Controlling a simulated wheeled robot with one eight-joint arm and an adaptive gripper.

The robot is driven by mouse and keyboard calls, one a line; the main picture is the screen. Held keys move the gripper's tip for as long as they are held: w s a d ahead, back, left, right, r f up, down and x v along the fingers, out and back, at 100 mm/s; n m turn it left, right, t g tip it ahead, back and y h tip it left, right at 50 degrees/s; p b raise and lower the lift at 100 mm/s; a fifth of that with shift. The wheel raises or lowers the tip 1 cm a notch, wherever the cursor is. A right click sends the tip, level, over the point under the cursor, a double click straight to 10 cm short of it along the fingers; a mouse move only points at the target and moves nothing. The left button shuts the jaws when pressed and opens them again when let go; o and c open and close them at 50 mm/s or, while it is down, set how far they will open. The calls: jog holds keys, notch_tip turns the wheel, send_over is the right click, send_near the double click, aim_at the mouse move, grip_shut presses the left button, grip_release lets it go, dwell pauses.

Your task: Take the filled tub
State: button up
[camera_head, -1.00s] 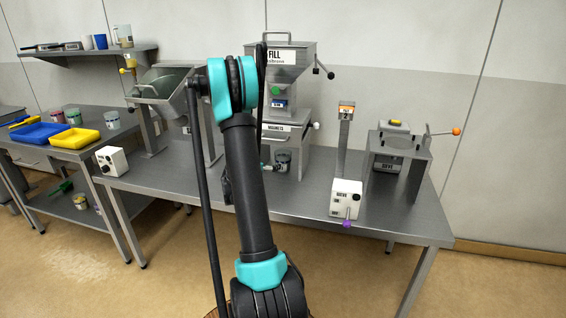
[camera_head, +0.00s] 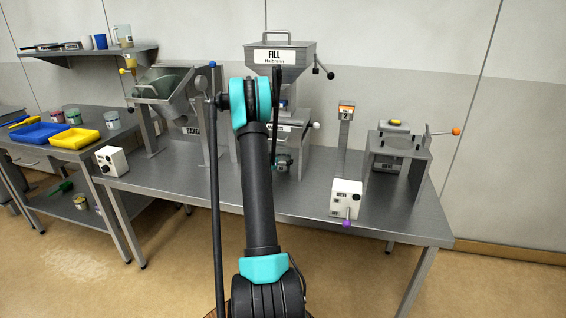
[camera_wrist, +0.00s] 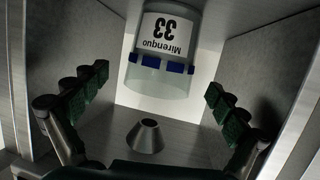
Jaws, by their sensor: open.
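The tub (camera_wrist: 165,45) is a clear container with a white label reading "Mirenquo 33", upside down in the wrist view, and blue blocks around its side. It stands in a grey metal bay under the hopper marked FILL (camera_head: 275,56). My gripper (camera_wrist: 157,90) is open, with green pads to the left and right of the tub. A clear gap shows on both sides, with no contact visible. In the head view my gripper (camera_head: 283,163) is at the bay front and largely hides the tub. How full the tub is cannot be told.
Metal side walls (camera_wrist: 275,75) flank my gripper closely. A small grey cone (camera_wrist: 148,135) shows inside the bay. On the bench (camera_head: 315,205) stand a drum machine (camera_head: 165,90) at left, a white control box (camera_head: 346,198) and a sieve stand (camera_head: 400,146) at right.

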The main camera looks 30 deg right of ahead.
jog(key=x, duration=0.4)
jog(key=shift+a, duration=0.1)
jog(key=shift+c, duration=0.2)
jog(key=c, duration=1.6)
jog(key=shift+r, duration=0.15)
